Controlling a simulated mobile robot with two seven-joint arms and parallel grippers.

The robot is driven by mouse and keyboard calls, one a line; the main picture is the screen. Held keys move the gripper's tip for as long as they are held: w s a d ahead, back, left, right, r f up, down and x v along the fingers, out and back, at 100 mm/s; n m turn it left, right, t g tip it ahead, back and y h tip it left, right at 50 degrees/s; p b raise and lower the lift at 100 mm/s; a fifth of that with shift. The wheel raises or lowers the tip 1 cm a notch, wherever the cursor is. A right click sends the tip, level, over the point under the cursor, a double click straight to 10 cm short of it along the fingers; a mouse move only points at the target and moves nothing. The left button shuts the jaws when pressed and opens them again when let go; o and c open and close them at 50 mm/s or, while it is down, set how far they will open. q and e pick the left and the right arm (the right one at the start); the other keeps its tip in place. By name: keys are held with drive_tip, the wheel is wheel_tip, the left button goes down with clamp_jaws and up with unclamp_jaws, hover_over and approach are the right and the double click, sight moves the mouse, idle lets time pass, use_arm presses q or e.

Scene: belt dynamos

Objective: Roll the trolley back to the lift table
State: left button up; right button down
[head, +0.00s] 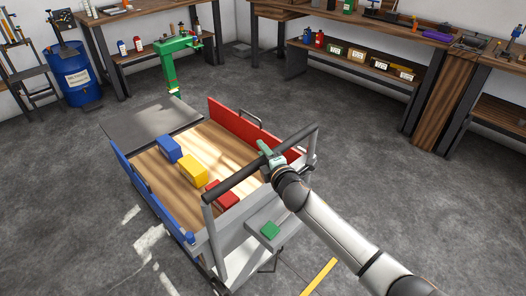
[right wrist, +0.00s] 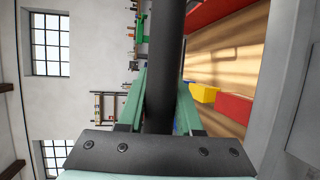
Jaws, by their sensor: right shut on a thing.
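The trolley (head: 222,152) has a wooden deck, a red side panel, a blue side panel and a black handle bar (head: 237,178) on grey posts. My right gripper (head: 266,151) is shut on the handle bar, right of its middle. In the right wrist view, the green fingers (right wrist: 162,95) lie on both sides of the bar (right wrist: 165,50). A dark flat platform (head: 152,121) adjoins the deck's far end; it may be the lift table, and I cannot tell whether they touch. A blue, a yellow and a red block (head: 193,172) lie on the deck. My left gripper is not in view.
A green machine (head: 176,55) stands behind the platform. A blue drum (head: 75,72) stands at the back left. Workbenches (head: 350,66) line the walls. The floor right of the trolley is clear.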

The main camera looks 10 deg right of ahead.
drive_tip(key=shift+w+r, duration=0.1)
drive_tip(key=shift+r, duration=0.15)
drive_tip(key=c, duration=1)
unclamp_jaws()
drive_tip(key=o, duration=0.4)
drive_tip(key=shift+w+a+f, duration=0.1)
drive_tip(key=shift+a+f, duration=0.05)
drive_tip(key=shift+f, duration=0.05)
drive_tip(key=p+v, duration=0.1)
drive_tip(key=v, duration=1.1)
drive_tip(key=shift+s+r, duration=0.1)
drive_tip(key=shift+s, duration=0.2)
drive_tip(key=s+d+f+m+g, duration=0.2)
drive_tip(key=s+f+m, duration=0.4)
drive_tip(key=s, duration=0.3)
drive_tip(key=s+d+f+m+g+h, duration=0.1)
drive_tip(key=s+d+f+m+g, duration=0.1)
drive_tip(key=s+f+m, duration=0.5)
drive_tip(key=s+d+f+m+g, duration=0.2)
drive_tip(key=s+f+m, duration=0.4)
drive_tip(key=s+f, duration=0.3)
drive_tip(key=shift+s+d+f+m+h, duration=0.15)
drive_tip(key=shift+s+d+m+h, duration=0.05)
drive_tip(key=shift+s, duration=0.25)
drive_tip(key=shift+s+d+f+m+h, duration=0.15)
drive_tip(key=shift+s+d+m+h, duration=0.1)
drive_tip(key=shift+s, duration=0.15)
